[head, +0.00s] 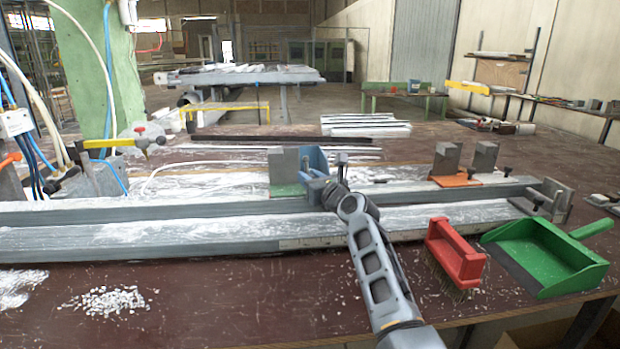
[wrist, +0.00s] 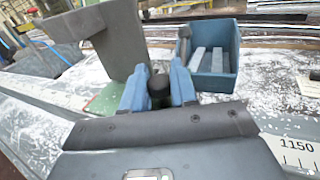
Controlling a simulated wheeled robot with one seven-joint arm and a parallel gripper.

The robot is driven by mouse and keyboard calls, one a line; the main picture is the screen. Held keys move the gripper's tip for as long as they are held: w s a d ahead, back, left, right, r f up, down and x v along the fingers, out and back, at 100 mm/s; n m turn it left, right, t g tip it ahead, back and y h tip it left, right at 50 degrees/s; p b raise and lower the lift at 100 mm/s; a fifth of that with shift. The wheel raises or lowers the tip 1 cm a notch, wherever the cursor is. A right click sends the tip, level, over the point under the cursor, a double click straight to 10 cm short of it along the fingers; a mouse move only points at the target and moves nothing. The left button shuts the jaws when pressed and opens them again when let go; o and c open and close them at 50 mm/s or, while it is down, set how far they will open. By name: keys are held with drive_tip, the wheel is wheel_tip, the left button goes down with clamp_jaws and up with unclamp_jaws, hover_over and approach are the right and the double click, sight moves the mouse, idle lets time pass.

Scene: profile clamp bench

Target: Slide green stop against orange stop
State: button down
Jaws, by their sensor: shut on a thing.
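The green stop (head: 287,190) sits on the long grey profile rail, left of the middle in the head view, with an upright grey block on it. In the wrist view its green base (wrist: 108,101) shows beside the tall grey block. My gripper (head: 318,186) is at the right side of the green stop. Its blue fingers (wrist: 157,92) are closed around a dark knob (wrist: 157,84) beside the block. The orange stop (head: 455,181) is farther right along the rail, with grey blocks and dark knobs. A clear gap separates the two stops.
A blue bin (wrist: 213,62) with grey pieces stands behind the knob. A red brush (head: 455,252) and a green dustpan (head: 545,255) lie at the front right. White chips (head: 110,301) lie front left. The rail between the stops looks free.

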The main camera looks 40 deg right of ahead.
drive_tip(key=shift+r, duration=0.25)
drive_tip(key=s+d, duration=0.2)
drive_tip(key=d, duration=0.2)
drive_tip(key=s+d, duration=0.3)
drive_tip(key=d, duration=0.1)
drive_tip(key=s+d, duration=0.3)
drive_tip(key=d, duration=0.1)
drive_tip(key=shift+s+d+r, duration=0.1)
drive_tip(key=shift+d+r, duration=0.1)
drive_tip(key=shift+d, duration=0.05)
drive_tip(key=c, duration=1.2)
unclamp_jaws()
drive_tip(key=shift+o, duration=1)
drive_tip(key=shift+a+f, duration=0.1)
drive_tip(key=shift+f, duration=0.05)
wheel_tip(320, 180, up, 4)
drive_tip(key=shift+r+p, duration=0.1)
drive_tip(key=shift+p, duration=0.2)
drive_tip(key=s+d+r, duration=0.6)
drive_tip(key=s, duration=0.3)
drive_tip(key=shift+s+d+r, duration=0.3)
drive_tip(key=shift+d+r, duration=0.05)
drive_tip(key=shift+r, duration=0.05)
